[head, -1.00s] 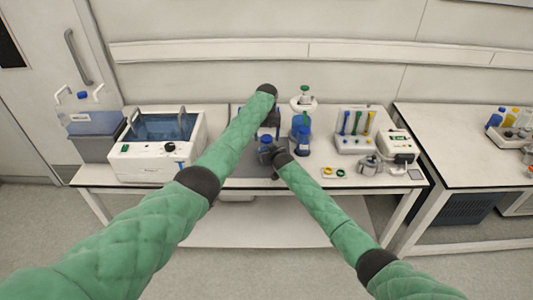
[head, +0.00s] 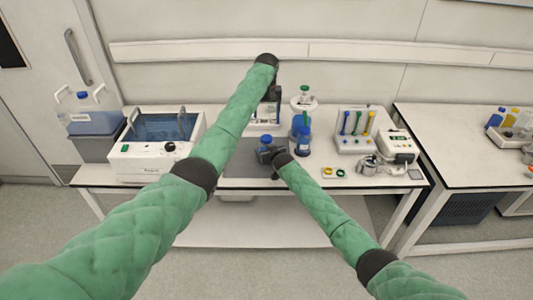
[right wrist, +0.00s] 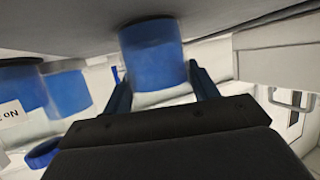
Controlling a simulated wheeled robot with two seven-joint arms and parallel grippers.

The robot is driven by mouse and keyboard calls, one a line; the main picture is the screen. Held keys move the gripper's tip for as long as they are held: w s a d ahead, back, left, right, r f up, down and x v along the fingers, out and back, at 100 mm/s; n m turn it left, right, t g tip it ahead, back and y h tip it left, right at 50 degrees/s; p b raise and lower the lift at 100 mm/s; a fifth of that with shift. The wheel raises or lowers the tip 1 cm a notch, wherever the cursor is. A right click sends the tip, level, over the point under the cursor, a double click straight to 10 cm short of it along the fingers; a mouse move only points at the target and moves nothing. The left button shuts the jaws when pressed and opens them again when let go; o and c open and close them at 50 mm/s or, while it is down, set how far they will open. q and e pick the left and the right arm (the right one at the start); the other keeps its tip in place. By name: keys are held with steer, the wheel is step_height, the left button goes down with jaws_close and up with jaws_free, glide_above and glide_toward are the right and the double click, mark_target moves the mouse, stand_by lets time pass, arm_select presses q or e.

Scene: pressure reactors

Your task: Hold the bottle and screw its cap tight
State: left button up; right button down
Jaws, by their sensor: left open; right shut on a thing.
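The bottle (head: 264,149) with its blue cap (head: 266,139) stands upright on the grey mat, in the middle of the bench. My right gripper (head: 268,154) is shut around its body from the right. My left gripper (head: 273,94) is open and empty, above and behind the bottle, clear of the cap. Its fingers are small and partly hidden by the arm.
Blue bottles (head: 303,143) stand just right of the held bottle. A white machine with a blue lid (head: 157,150) is at the left. A tube rack (head: 356,130) and a small device (head: 398,147) are at the right. The mat's (head: 240,172) front part is free.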

steer(key=shift+c, duration=1.8)
jaws_free()
steer(key=shift+s+d, duration=0.2)
steer(key=shift+s, duration=0.3)
steer(key=b+v, duration=0.2)
steer(key=v, duration=0.3)
steer(key=shift+b+v, duration=0.3)
steer(key=shift+v, duration=0.55)
steer(key=shift+r, duration=0.15)
